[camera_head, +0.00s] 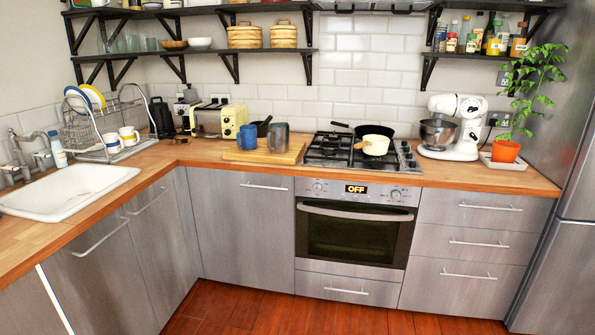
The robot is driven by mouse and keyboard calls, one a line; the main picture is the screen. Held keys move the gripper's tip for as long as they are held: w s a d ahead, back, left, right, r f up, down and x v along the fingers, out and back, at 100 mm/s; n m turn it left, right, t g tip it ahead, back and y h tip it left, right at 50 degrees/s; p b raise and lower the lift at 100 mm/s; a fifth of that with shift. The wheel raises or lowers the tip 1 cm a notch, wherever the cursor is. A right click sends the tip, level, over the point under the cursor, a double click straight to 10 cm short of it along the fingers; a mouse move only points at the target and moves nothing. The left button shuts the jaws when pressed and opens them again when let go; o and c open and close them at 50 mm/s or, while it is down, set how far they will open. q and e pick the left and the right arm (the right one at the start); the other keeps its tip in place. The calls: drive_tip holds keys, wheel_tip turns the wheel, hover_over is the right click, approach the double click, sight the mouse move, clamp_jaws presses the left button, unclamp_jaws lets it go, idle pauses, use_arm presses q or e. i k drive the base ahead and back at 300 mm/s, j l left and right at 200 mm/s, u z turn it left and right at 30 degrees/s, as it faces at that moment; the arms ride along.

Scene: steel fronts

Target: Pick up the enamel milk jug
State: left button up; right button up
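Two jug-like vessels stand upright on the wooden board on the counter, left of the hob. One is a blue vessel (247,137) with a handle on its left side. The other is a grey vessel (279,137), slightly taller, just right of it. I cannot tell for sure which of them is the enamel milk jug. Neither of my grippers is in view, and nothing is touching the vessels.
The wooden board (290,155) lies near the counter's front edge. A dark pan (263,125) is behind the vessels, a cream toaster (233,119) left. The floor (260,312) is clear.

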sight(248, 133)
drive_tip(key=i+j, duration=0.1)
drive_tip(key=i, duration=2.2)
drive_tip(key=l+z, duration=0.05)
drive_tip(key=l, duration=0.05)
